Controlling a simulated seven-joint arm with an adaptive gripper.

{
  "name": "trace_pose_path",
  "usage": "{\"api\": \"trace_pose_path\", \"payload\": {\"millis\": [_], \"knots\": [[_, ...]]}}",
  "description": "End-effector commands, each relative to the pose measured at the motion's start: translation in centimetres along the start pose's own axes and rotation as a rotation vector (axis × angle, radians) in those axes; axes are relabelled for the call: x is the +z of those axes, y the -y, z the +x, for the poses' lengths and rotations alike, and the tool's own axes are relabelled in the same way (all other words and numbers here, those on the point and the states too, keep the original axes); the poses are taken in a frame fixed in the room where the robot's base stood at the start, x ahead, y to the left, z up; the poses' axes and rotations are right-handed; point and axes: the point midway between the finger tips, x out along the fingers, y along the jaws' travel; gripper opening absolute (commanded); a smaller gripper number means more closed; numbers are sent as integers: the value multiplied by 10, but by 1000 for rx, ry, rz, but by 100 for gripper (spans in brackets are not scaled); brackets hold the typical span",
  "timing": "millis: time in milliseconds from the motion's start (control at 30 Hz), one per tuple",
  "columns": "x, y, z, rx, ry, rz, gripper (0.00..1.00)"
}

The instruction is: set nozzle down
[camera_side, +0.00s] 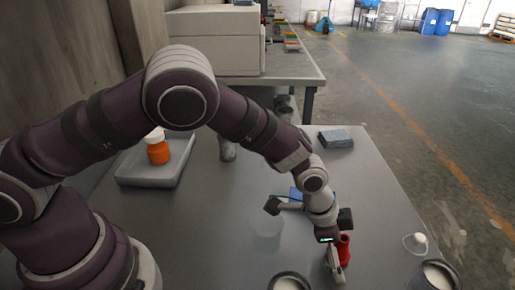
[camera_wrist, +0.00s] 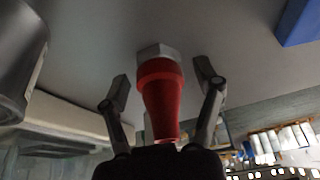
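The nozzle (camera_side: 344,250) is red and tapered, with a grey hex-shaped end; it shows between my fingers in the wrist view (camera_wrist: 161,98). Its hex end is against the grey table surface, and it looks upright there. My gripper (camera_side: 335,264) is low over the front right of the table. In the wrist view my gripper (camera_wrist: 162,76) has its two fingers spread, with a visible gap on each side of the nozzle. Part of the nozzle is hidden behind a finger in the side view.
Pots with pale contents stand at the front edge (camera_side: 290,284) and right corner (camera_side: 438,276). A small white item (camera_side: 416,243) lies to the right. A clear cup (camera_side: 267,236), blue object (camera_side: 297,193) and grey block (camera_side: 336,138) are farther back. An orange bottle (camera_side: 158,153) is on a tray (camera_side: 135,177).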

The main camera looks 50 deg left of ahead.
Motion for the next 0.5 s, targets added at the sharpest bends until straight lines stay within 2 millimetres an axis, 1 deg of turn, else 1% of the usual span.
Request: {"api": "trace_pose_path", "payload": {"millis": [267,333,433,500], "knots": [[0,0,-1,0,0,0,70],[-2,0,-4,0,-1,0,70],[-2,0,-18,-1,-2,-1,70],[-3,0,-33,-1,-5,-1,70]]}}
